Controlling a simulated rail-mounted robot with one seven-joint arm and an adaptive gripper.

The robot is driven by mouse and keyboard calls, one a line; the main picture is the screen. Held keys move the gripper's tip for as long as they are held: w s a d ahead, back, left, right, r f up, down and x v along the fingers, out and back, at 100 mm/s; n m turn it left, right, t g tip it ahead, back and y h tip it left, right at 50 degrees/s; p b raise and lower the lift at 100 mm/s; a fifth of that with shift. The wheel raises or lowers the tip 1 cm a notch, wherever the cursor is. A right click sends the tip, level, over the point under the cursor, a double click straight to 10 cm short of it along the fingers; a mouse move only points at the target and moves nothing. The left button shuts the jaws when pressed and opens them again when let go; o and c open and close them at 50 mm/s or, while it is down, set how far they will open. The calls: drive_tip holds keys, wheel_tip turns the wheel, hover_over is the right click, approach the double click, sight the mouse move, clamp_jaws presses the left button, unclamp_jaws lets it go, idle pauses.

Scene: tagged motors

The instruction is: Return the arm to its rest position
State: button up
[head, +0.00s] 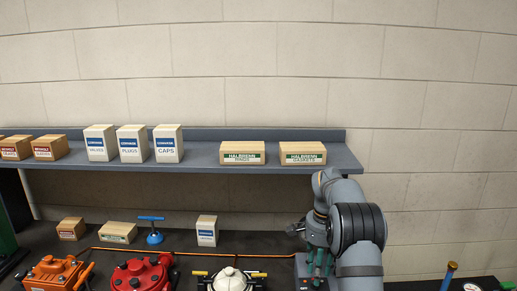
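My arm rises at the right of the head view, bends over near the shelf's right end and points down. My gripper (319,264) is at its lower end, in front of the shelf and low over the bench. It is small and partly covered by my own arm links, so its opening and anything between its fingers cannot be made out. A grey box-like unit (303,272) stands right at the gripper; whether they touch is unclear.
A grey shelf (205,168) carries several labelled boxes, with HALBRENN GASKETS (303,153) nearest my arm. Below stand an orange motor (58,272), a red motor (143,274), a white-topped motor (230,280), a blue-handled tool (153,230) and small boxes.

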drive_tip(key=shift+f, duration=1.35)
